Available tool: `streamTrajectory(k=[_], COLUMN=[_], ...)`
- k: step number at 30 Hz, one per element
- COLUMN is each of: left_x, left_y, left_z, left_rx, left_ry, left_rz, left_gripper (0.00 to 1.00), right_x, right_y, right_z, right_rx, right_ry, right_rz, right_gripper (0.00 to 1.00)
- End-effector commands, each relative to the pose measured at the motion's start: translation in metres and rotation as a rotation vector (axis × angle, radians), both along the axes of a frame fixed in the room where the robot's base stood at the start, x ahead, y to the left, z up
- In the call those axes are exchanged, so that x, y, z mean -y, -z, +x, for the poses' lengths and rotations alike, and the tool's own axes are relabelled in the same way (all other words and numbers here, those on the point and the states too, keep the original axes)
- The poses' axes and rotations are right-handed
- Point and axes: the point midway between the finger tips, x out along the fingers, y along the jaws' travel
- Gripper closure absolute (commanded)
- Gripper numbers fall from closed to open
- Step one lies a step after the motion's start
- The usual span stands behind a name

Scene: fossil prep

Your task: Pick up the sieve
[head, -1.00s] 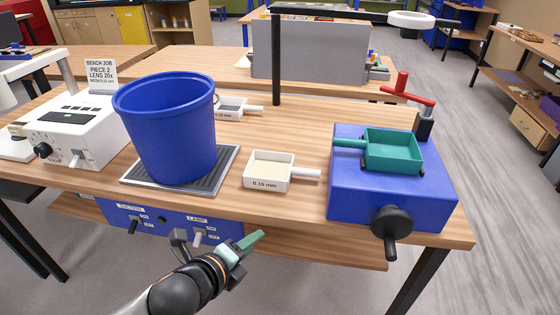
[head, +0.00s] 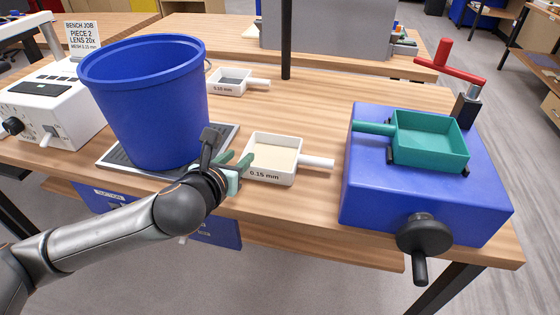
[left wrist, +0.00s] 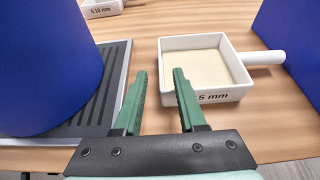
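A white square sieve (head: 286,174) with a pale mesh floor, a 0.15 mm label and a white handle pointing right lies on the bench. It also shows in the left wrist view (left wrist: 219,97). A teal square tray with a handle (head: 445,155) rests on a blue box. My left gripper (head: 237,159) is open and empty at the near sieve's left side.
A blue bucket (head: 150,105) on a ribbed grey mat (head: 113,160) stands close left of my gripper. The blue box (head: 420,198) with a black knob stands right of the near sieve's handle. A dark post (head: 286,45) rises behind. Bare bench lies between the two white sieves.

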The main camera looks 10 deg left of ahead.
Motion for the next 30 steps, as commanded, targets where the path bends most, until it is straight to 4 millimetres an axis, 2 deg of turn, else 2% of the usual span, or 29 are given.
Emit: streamTrajectory(k=[5,13,23,25,30], left_x=[0.001,0.002,0.002,0.002,0.002], left_y=[0.006,0.021,0.023,0.023,0.023], left_z=[0.013,0.048,0.056,0.056,0.055], left_rx=[-0.001,0.000,0.001,0.000,0.000], left_ry=[-0.001,0.000,0.000,0.000,0.000], left_rz=[-0.003,-0.003,-0.002,-0.002,-0.002], left_gripper=[0.60,0.60,0.60,0.65,0.84], right_x=[0.000,0.002,0.003,0.003,0.003], right_y=[0.002,0.008,0.007,0.007,0.007], right_z=[0.000,-0.001,-0.003,-0.002,-0.002], right_rx=[0.003,0.002,0.003,0.003,0.003], right_ry=[0.000,0.003,0.004,0.004,0.004], right_rz=[-0.001,-0.002,-0.003,-0.003,-0.003], right_gripper=[0.50,0.50,0.50,0.50,0.50])
